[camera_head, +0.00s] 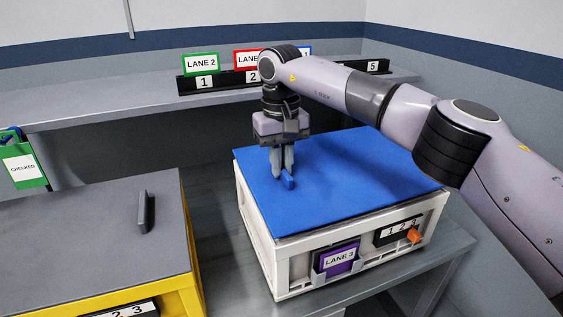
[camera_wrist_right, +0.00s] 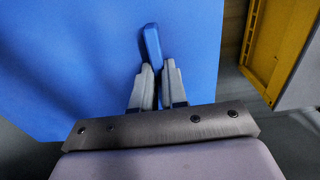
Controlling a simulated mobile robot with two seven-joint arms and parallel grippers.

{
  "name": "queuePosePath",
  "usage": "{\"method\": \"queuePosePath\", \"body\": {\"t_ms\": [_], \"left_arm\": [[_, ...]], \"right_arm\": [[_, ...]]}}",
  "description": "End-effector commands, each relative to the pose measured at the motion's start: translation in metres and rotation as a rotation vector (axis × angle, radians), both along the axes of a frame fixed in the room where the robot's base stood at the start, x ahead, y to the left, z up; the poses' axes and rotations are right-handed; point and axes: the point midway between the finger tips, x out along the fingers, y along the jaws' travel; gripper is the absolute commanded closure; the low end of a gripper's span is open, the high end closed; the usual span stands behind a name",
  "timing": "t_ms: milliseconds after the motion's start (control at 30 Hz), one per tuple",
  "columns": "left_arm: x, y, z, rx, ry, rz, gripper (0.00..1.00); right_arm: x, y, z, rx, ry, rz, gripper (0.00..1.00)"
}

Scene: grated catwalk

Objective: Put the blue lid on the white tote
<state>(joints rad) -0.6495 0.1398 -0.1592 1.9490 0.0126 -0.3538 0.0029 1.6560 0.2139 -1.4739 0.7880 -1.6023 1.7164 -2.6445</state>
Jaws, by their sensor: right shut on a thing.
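The blue lid (camera_head: 350,165) lies over the top of the white tote (camera_head: 263,245) in the head view. It looks flat and roughly lined up with the tote's rim. My right gripper (camera_head: 284,176) points down at the lid's left part and is shut on the lid's blue handle (camera_head: 289,183). In the right wrist view the fingers (camera_wrist_right: 157,85) sit at either side of the near end of the handle (camera_wrist_right: 151,42), over the blue lid (camera_wrist_right: 70,60). Whether the lid touches the rim all round cannot be told. My left gripper is not in view.
A yellow tote (camera_head: 188,235) with a grey lid (camera_head: 80,230) and upright handle stands at left. The white tote's front carries a purple LANE 3 card (camera_head: 338,261) and an orange marker (camera_head: 415,236). A shelf behind holds lane cards (camera_head: 201,64) on a black rail.

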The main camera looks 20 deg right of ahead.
Motion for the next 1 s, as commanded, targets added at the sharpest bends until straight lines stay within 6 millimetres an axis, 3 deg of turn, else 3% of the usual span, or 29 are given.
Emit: {"method": "queuePosePath", "body": {"t_ms": [1000], "left_arm": [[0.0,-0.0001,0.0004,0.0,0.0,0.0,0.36]], "right_arm": [[0.0003,-0.0005,-0.0076,-0.001,-0.002,0.0,1.0]]}}
